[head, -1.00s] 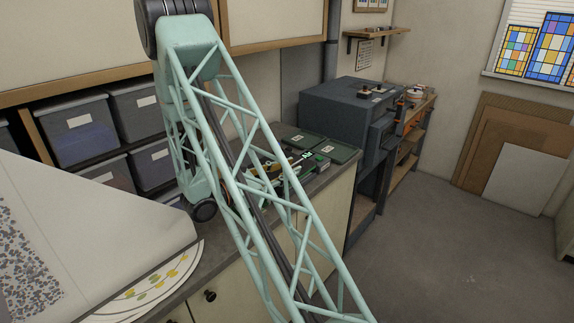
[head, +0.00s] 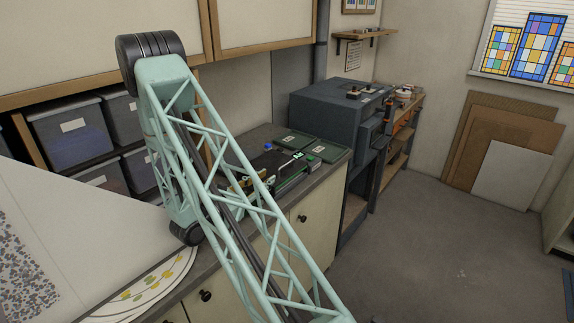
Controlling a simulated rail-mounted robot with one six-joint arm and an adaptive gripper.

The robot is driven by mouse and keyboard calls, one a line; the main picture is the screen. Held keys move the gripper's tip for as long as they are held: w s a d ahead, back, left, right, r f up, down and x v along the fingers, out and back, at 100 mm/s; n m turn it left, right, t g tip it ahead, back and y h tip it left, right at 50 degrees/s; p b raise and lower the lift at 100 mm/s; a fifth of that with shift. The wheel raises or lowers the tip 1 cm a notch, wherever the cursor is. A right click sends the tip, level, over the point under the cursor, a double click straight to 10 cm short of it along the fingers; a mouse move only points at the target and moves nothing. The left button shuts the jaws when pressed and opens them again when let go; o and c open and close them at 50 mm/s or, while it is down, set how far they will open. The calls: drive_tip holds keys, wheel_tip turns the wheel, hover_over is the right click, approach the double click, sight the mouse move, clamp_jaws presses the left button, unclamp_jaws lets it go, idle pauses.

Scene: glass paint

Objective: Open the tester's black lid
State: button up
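A green and black device (head: 292,174), which looks like the tester, sits on the grey counter beyond my arm. A small lit green display (head: 298,155) shows at its upper right. A dark flat panel (head: 268,160) lies at its left, possibly the black lid; I cannot tell whether it is raised or flat. My mint lattice arm crosses in front and covers the device's left part.
Two flat green cases (head: 328,151) lie behind the device, and a small blue item (head: 268,146) is near them. A large grey kiln-like box (head: 330,112) stands further back. Grey bins (head: 72,132) fill the shelf at left. The floor (head: 430,240) at right is clear.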

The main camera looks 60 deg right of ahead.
sight(288, 163)
drive_tip(key=shift+d, duration=0.15)
drive_tip(key=shift+s+d+p, duration=0.15)
drive_tip(key=shift+d+p, duration=0.05)
drive_tip(key=shift+d, duration=2.05)
drive_tip(key=shift+s+d+p, duration=0.15)
drive_tip(key=shift+d+p, duration=0.05)
drive_tip(key=shift+d, duration=2.05)
drive_tip(key=shift+s+d+p, duration=0.15)
drive_tip(key=shift+d+p, duration=0.05)
drive_tip(key=shift+d, duration=2.05)
drive_tip(key=shift+c, duration=0.3)
clamp_jaws()
